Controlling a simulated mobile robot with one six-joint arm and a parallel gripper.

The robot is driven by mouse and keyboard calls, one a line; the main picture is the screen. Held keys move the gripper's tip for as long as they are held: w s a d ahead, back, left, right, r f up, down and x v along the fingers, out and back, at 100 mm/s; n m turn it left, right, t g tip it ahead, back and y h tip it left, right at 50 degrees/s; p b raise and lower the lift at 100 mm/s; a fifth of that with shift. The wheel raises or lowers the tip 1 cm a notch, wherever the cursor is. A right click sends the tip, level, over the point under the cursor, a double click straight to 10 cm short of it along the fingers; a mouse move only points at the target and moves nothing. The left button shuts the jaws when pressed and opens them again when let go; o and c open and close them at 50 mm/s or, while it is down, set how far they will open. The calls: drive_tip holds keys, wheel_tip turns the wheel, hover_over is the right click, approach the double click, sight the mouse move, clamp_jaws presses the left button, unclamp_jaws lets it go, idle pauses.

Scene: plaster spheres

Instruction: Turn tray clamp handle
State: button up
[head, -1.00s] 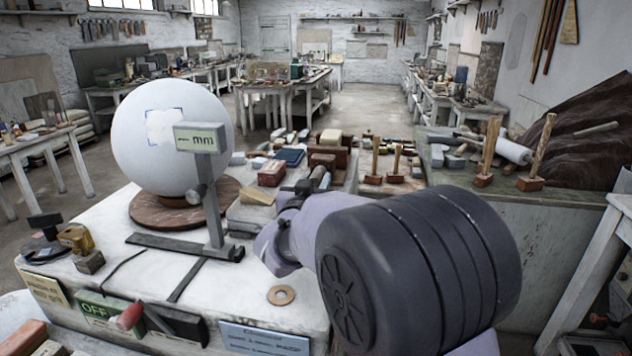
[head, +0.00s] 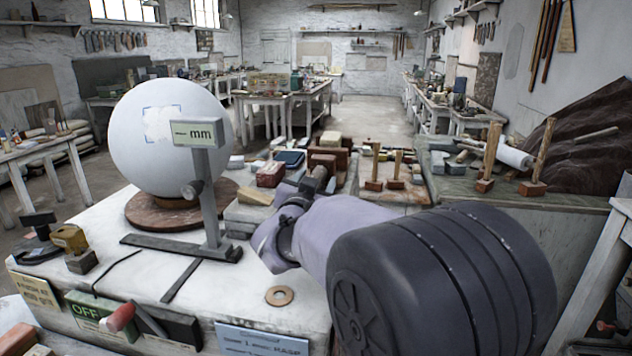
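A grey tray (head: 247,217) with several blocks lies on the white bench, beyond my wrist. My gripper (head: 321,176) reaches over the tray's right part, close to the reddish-brown blocks. My arm hides much of this area, and the fingers are too small and dark to tell open from shut. I cannot make out a clamp handle at the tray. A red-gripped lever (head: 121,317) sticks out at the bench front beside a green plate marked OFF (head: 90,311); my gripper is far from it.
A white sphere (head: 165,140) stands on a round brown base (head: 150,212). A grey gauge post (head: 209,200) marked mm stands between it and my arm. A flat ring (head: 279,296) lies on the bench. Upright wooden-handled tools (head: 375,170) stand beyond my arm.

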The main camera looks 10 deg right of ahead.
drive_tip(key=p+v, duration=0.2)
drive_tip(key=v, duration=1.5)
drive_tip(key=shift+s, duration=0.15)
drive_tip(key=shift+a+r, duration=0.1)
